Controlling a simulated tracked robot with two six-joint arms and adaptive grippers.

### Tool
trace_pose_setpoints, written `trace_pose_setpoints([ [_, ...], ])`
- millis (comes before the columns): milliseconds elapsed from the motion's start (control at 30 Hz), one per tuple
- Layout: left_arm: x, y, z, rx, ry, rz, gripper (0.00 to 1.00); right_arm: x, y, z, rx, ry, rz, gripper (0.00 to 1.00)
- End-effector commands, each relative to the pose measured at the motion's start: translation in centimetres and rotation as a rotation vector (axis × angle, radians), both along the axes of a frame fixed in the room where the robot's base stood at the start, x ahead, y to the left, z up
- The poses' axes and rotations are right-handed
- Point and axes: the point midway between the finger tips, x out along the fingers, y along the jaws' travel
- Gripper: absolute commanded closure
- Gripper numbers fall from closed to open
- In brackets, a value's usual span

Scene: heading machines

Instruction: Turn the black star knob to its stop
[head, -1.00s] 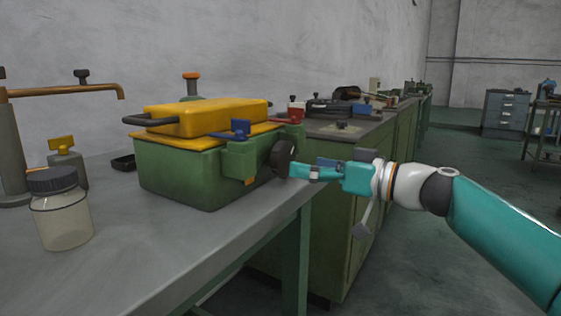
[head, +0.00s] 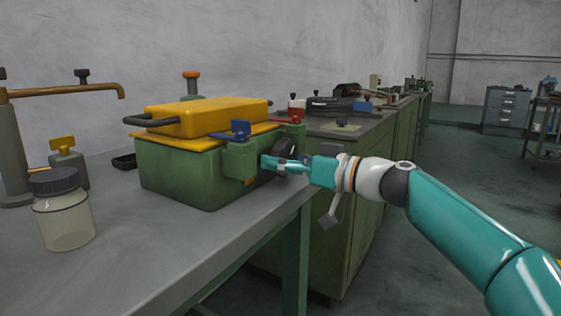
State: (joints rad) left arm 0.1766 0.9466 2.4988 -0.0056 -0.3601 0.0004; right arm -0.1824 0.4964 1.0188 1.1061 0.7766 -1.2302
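The black star knob (head: 285,147) is on the right end of a green machine box (head: 180,178) with a yellow lid (head: 207,117). Its lower part is hidden behind my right gripper. My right gripper (head: 269,162) comes in from the right, with its fingertips in front of the knob's lower edge, beside the box's front corner. I cannot tell whether the fingers touch the knob, or whether they are open or shut. My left gripper is not in view.
A blue knob (head: 238,130) is on the box's front block and a red one (head: 290,120) is behind. A lidded jar (head: 66,220) stands at the left on the grey bench (head: 150,258). The bench front is clear.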

Motion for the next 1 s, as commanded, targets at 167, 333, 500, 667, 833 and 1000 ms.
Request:
trace_pose_setpoints([
  [167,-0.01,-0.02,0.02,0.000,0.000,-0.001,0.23,0.11,0.33,-0.03,0.000,0.001,-0.002,0.62],
  [333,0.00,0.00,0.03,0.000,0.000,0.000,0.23,0.13,0.06,-0.03,0.011,0.015,-0.002,0.62],
  [500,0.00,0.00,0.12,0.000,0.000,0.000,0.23,0.13,-0.01,-0.02,0.045,0.062,-0.003,0.62],
  [667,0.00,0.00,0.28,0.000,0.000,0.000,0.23,0.11,-0.04,0.01,0.102,0.140,-0.004,0.62],
  [833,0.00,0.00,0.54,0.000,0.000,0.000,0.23,0.08,-0.07,0.06,0.177,0.244,-0.005,0.62],
  [1000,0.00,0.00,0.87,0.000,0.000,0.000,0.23,0.04,-0.10,0.12,0.251,0.345,-0.006,0.62],
])
